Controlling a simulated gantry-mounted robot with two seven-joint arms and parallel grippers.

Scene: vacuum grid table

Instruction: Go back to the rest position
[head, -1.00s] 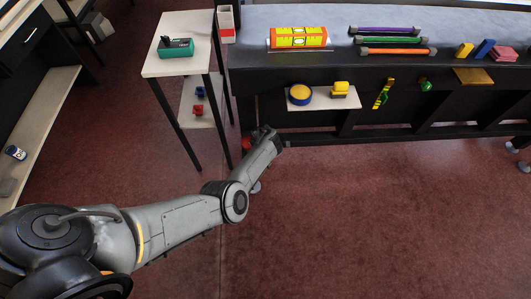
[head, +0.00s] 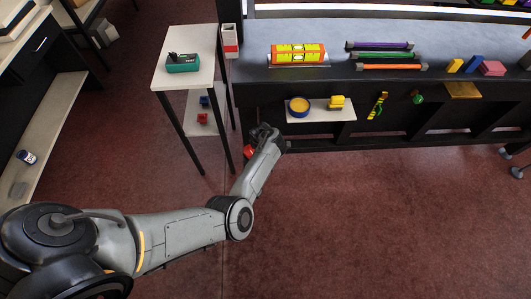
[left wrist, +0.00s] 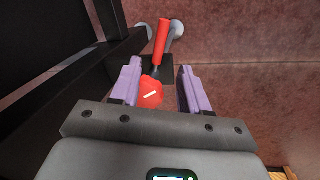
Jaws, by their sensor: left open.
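My left arm reaches in from the left in the head view, and its wrist end (head: 268,138) is low in front of the dark table's left end. In the left wrist view my left gripper (left wrist: 160,88) is open, with its two purple fingers apart. A red rounded part (left wrist: 150,92) with a white mark shows between the fingers, and a red handle (left wrist: 161,42) on a dark block shows beyond them. I cannot tell whether the fingers touch the red part. A bit of red (head: 249,151) also shows beside the wrist in the head view. My right gripper is not in view.
A small side table (head: 180,87) with a green device stands left. The red-brown floor (head: 350,220) is open at right.

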